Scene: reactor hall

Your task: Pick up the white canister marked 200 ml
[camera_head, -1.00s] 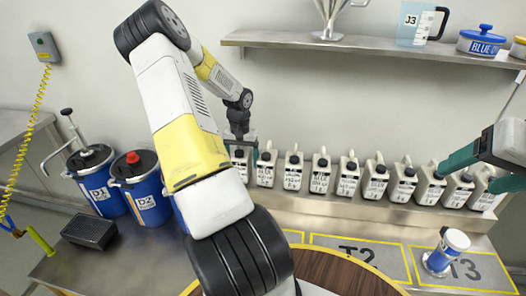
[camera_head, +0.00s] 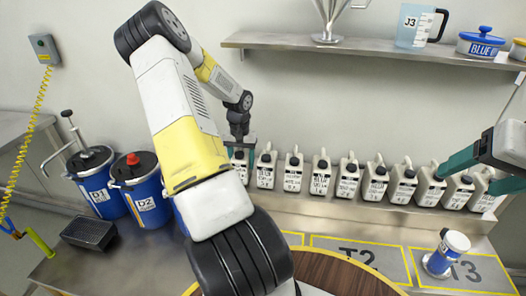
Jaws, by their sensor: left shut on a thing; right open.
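A row of white canisters with black labels stands on a low ledge against the wall. The print is too small for me to tell which one is marked 200 ml. My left gripper (camera_head: 240,145) reaches down at the left end of the row and is shut on the leftmost canister (camera_head: 239,163), whose lower part is partly hidden by my arm. The neighbouring canister (camera_head: 265,168) stands close on its right. My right gripper (camera_head: 482,170) is open at the right end of the row, with its fingers in front of the last canisters there.
Blue drums D1 (camera_head: 97,183) and D2 (camera_head: 142,192) stand at the left beside a black tray (camera_head: 88,233). A shelf (camera_head: 380,47) with a jug (camera_head: 415,26) hangs above. A blue-and-white container (camera_head: 446,254) stands near T3. The T2 area (camera_head: 355,257) is clear.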

